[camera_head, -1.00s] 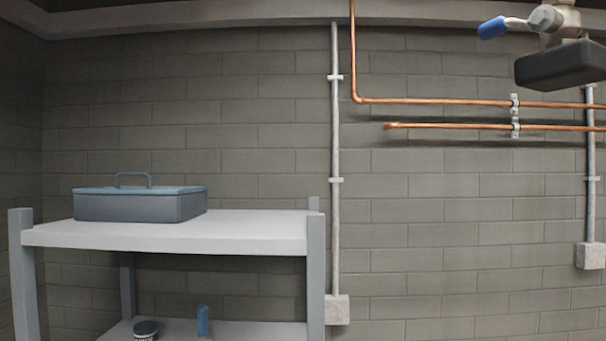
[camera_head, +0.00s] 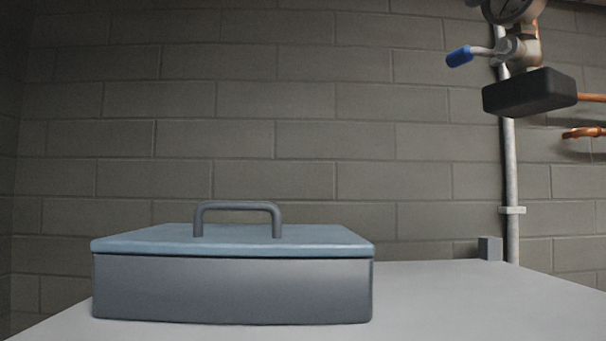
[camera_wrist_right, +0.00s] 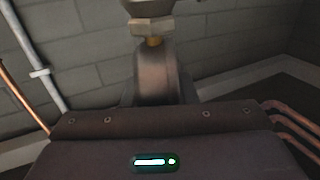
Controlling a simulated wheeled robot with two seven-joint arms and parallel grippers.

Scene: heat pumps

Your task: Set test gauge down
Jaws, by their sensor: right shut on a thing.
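The test gauge (camera_head: 515,45) is at the upper right of the head view, with a round dial cut off by the top edge, a metal valve body and a blue lever handle pointing left. My right gripper (camera_head: 530,90), a dark block below it, is shut on the gauge and holds it up in the air, apart from the bench top (camera_head: 450,300). In the right wrist view the gauge's fitting (camera_wrist_right: 152,27) stands beyond the dark gripper body; the fingertips are not clear. My left gripper is not in view.
A blue-grey toolbox (camera_head: 235,285) with a lidded top and handle stands on the bench, left of centre. The bench top to its right is clear.

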